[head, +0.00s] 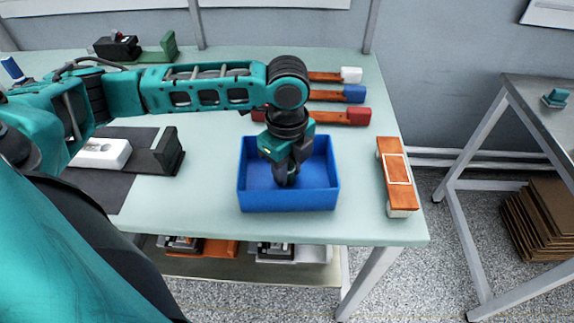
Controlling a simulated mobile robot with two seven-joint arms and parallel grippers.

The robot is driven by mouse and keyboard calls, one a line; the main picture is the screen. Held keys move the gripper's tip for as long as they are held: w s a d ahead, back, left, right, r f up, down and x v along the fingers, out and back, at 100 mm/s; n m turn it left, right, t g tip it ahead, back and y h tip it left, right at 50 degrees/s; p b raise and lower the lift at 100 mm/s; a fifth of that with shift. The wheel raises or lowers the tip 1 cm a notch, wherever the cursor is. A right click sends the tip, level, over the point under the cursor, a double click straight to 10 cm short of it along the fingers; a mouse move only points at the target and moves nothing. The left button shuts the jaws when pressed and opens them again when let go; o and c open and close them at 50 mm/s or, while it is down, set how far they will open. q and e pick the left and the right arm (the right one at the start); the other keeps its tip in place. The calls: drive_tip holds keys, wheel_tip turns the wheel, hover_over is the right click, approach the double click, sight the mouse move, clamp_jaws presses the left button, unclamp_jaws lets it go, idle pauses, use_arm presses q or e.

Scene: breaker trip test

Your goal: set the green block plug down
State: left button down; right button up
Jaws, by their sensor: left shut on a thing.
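My left gripper (287,178) points straight down inside the blue bin (289,199), its fingertips low between the bin's walls. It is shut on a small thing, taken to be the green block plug. The fingers and the bin hide the plug, so I cannot make out its shape or whether it touches the bin floor. My right gripper is not in view.
Leads with a white (351,75), a blue (354,93) and a red block end (358,115) lie behind the bin. An orange device (397,172) lies near the table's right edge. A black fixture (168,150) stands left.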

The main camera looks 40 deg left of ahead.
use_arm(q)
drive_tip(key=c, duration=0.8)
unclamp_jaws()
drive_tip(key=shift+c, duration=0.2)
drive_tip(key=shift+r, duration=0.1)
wheel_tip(320, 180, up, 12)
drive_tip(key=p, duration=0.2)
